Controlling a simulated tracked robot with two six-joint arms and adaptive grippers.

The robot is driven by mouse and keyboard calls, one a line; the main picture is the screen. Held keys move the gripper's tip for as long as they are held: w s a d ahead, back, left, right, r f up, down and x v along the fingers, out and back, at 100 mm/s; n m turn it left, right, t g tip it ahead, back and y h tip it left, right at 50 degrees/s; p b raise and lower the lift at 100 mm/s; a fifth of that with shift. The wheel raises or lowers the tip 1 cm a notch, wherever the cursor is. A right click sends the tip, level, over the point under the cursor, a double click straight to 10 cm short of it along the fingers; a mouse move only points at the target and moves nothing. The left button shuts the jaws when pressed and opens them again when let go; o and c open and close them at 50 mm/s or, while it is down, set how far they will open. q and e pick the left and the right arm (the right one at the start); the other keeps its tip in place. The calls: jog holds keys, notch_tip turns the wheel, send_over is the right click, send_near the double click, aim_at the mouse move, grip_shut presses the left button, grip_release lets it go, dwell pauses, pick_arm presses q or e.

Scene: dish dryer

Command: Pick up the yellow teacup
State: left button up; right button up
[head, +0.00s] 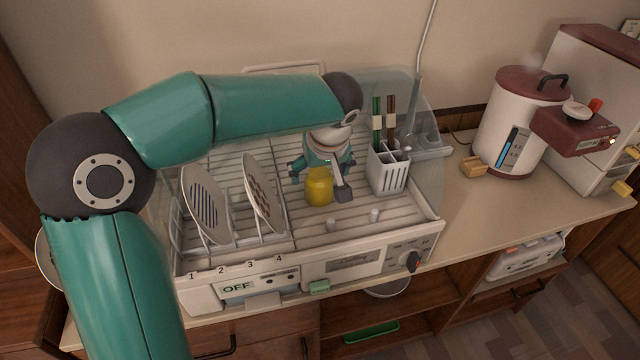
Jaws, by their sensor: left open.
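The yellow teacup (319,187) stands on the slatted floor of the dish dryer (360,225), right of the plate rack. My left arm reaches in from the left, and my left gripper (322,177) points down over the cup. Its fingers spread to either side of the cup and look open. The gripper hides the cup's upper part. I cannot tell whether the fingers touch it. My right gripper is not in view.
Two patterned plates (207,206) (264,194) stand in the rack left of the cup. A white cutlery holder (389,170) with chopsticks stands close to its right. Small pegs (374,215) rise in front. The dryer's clear side wall stands further right.

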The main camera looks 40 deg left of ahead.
aim_at(320, 178)
pick_arm(q)
jog(key=x, duration=0.4)
jog(key=shift+d+f, duration=0.15)
jog(key=shift+f, duration=0.15)
jog(key=c, duration=1.3)
